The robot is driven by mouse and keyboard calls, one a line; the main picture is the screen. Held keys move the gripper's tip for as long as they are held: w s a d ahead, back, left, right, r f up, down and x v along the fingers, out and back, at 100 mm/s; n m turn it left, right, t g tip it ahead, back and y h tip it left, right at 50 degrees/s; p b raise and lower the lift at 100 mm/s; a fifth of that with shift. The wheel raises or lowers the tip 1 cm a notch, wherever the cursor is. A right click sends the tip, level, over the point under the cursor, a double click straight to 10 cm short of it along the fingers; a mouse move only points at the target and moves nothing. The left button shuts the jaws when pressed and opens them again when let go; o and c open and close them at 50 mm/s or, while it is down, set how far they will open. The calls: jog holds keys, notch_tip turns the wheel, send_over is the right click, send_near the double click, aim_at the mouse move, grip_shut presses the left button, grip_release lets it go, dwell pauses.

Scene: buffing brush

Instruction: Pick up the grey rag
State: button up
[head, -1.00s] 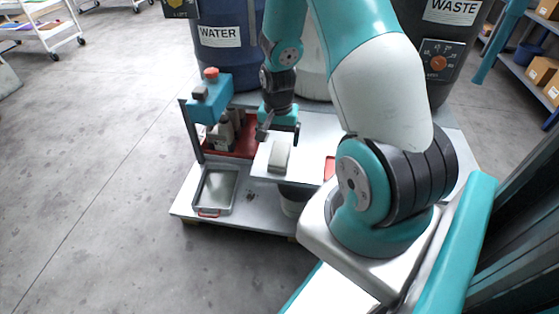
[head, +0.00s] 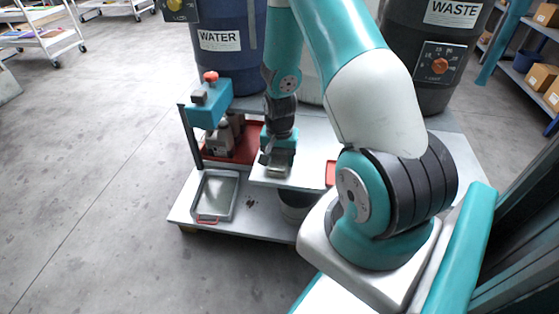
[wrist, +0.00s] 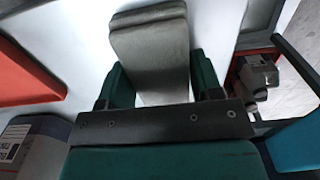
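The grey rag (wrist: 155,55) is a folded, pale grey pad lying on the white top of the stand. It fills most of the gap between my gripper's fingers in the wrist view. In the head view only the rag's near end (head: 278,170) shows below my gripper (head: 276,160). In the wrist view the two teal fingers of my gripper (wrist: 160,80) stand on either side of the rag, very close to its edges. They look open around it, and I see no clear squeeze.
A red tray (head: 247,147) with grey parts and a teal press-like fixture (head: 211,102) stand left of the rag. A metal tray (head: 216,194) lies on the lower deck. Another red item (head: 331,172) is to the right. WATER (head: 220,60) and WASTE (head: 437,60) barrels stand behind.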

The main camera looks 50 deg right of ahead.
aim_at(280, 156)
jog(key=c, duration=0.3)
jog(key=shift+c, duration=0.2)
notch_tip(280, 156, up, 20)
jog(key=p, duration=0.6)
